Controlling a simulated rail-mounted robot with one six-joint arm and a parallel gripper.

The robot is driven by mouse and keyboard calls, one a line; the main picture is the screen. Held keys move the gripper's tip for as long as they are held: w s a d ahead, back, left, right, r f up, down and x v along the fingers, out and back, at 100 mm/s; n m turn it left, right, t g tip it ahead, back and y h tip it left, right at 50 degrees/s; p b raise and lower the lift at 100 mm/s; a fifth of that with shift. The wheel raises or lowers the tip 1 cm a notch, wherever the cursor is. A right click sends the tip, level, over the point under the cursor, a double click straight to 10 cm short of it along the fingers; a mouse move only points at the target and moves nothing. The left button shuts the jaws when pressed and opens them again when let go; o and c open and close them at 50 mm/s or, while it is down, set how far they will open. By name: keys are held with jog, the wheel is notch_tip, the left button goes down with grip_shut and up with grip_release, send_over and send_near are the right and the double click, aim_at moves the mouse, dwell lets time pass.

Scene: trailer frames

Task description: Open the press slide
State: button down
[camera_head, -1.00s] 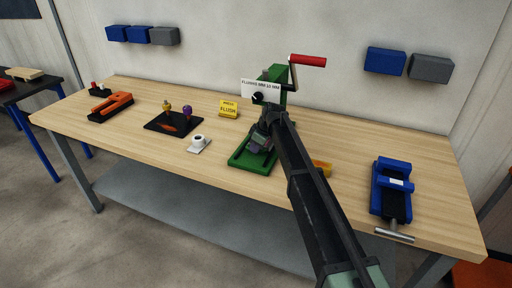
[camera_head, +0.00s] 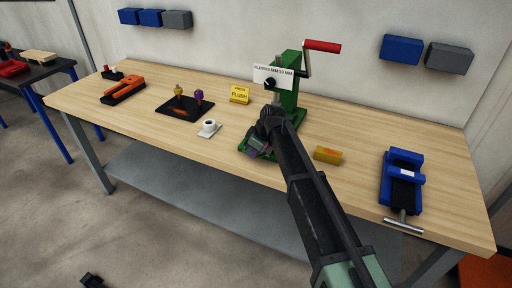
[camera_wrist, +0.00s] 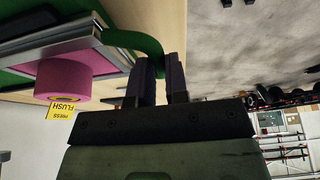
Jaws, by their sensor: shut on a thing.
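The green press (camera_head: 289,98) stands near the middle of the bench, with a label plate (camera_head: 273,76) and a red-gripped crank (camera_head: 322,46). My gripper (camera_head: 256,149) is low at the front of the press, by the front of its green base. In the wrist view, my gripper (camera_wrist: 160,65) is shut on a green handle (camera_wrist: 130,42) that joins a silver-edged slide (camera_wrist: 100,54). A pink cylinder (camera_wrist: 62,80) sits on the slide. My arm hides much of the press base and slide in the head view.
A yellow block (camera_head: 327,155) lies right of my arm, and a blue vise (camera_head: 402,180) stands farther right. A white cup-like part (camera_head: 209,128), black tray (camera_head: 184,108), yellow sign (camera_head: 240,94) and orange tool (camera_head: 122,89) lie left. Bare bench lies between.

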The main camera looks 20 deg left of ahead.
jog(key=c, duration=1.1)
grip_release()
jog(key=p+v, duration=1)
jog(key=shift+d+r, duration=0.2)
jog(key=shift+r, duration=0.15)
